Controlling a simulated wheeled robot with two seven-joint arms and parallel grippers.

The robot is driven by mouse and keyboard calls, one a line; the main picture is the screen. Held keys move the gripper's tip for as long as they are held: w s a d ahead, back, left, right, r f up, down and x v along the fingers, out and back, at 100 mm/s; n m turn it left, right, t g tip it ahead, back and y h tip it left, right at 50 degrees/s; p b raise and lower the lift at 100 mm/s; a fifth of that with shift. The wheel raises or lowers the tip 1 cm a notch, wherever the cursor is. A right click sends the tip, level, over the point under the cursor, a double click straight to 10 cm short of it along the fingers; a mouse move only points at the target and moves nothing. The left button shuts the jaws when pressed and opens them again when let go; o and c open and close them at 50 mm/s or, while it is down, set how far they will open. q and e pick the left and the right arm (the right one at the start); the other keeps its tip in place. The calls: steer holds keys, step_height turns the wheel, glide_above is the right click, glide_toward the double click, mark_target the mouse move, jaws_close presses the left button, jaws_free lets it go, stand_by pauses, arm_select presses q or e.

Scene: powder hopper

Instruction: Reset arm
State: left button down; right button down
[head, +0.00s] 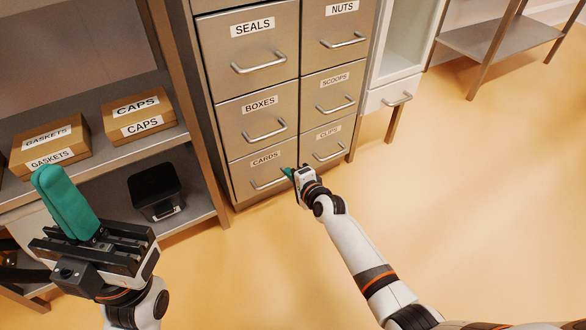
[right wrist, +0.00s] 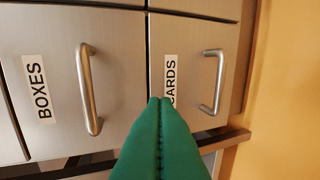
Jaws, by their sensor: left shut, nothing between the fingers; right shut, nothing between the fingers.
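My left gripper (head: 66,203), with green fingers, is raised at the lower left of the head view, in front of the shelf. Its fingers are pressed together and it is empty. My right gripper (head: 287,172) is at the end of the outstretched right arm, low in front of the cabinet near the CARDS drawer (head: 248,174). In the right wrist view its green fingers (right wrist: 160,102) are closed together with nothing between them, pointing at the CARDS drawer front (right wrist: 186,60). The fingertips overlap the label's edge in that view; I cannot tell whether they touch the drawer.
The grey cabinet's drawers, including SEALS (head: 250,50), BOXES (head: 275,105) and CLIPS (head: 340,130), look shut. Cartons of GASKETS (head: 75,137) and CAPS (head: 160,105) stand on the left shelf, above a black device (head: 153,185). The floor (head: 480,200) at right is clear.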

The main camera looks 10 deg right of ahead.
steer(key=shift+s+d+r, duration=0.15)
steer(key=shift+s, duration=0.3)
